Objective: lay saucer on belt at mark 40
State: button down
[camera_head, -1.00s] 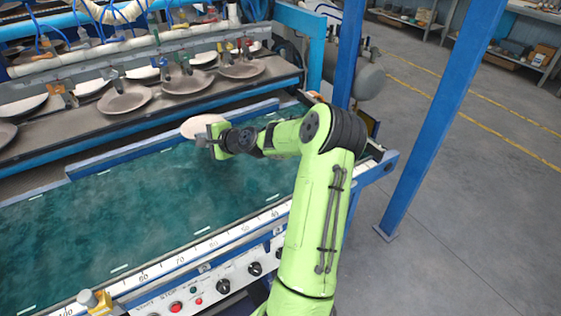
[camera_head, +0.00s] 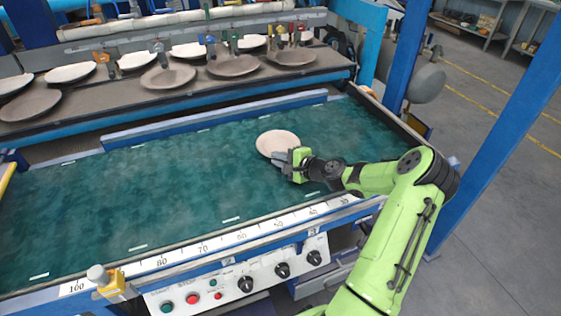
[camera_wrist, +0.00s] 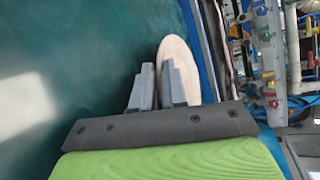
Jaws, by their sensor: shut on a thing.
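A pale beige saucer (camera_head: 277,142) is held over the right half of the green belt (camera_head: 150,205). My gripper (camera_head: 284,157) is shut on its near rim. In the wrist view the saucer (camera_wrist: 181,62) shows as a narrow oval at the fingers (camera_wrist: 158,85). I cannot tell whether it touches the belt. The number scale (camera_head: 202,250) runs along the belt's front edge, falling from 100 at the left. The numbers at its right end, beside my arm, are too small to read surely.
Behind the belt, a blue rail (camera_head: 215,122) borders a brown shelf (camera_head: 115,115) with several plates. A control panel (camera_head: 240,283) with knobs and buttons sits below the scale. A yellow fitting (camera_head: 113,284) stands at the front left. The left belt area is empty.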

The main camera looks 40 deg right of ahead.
jog(key=shift+r, duration=0.15)
jog(key=c, duration=1.4)
grip_release()
jog(key=shift+c, duration=0.2)
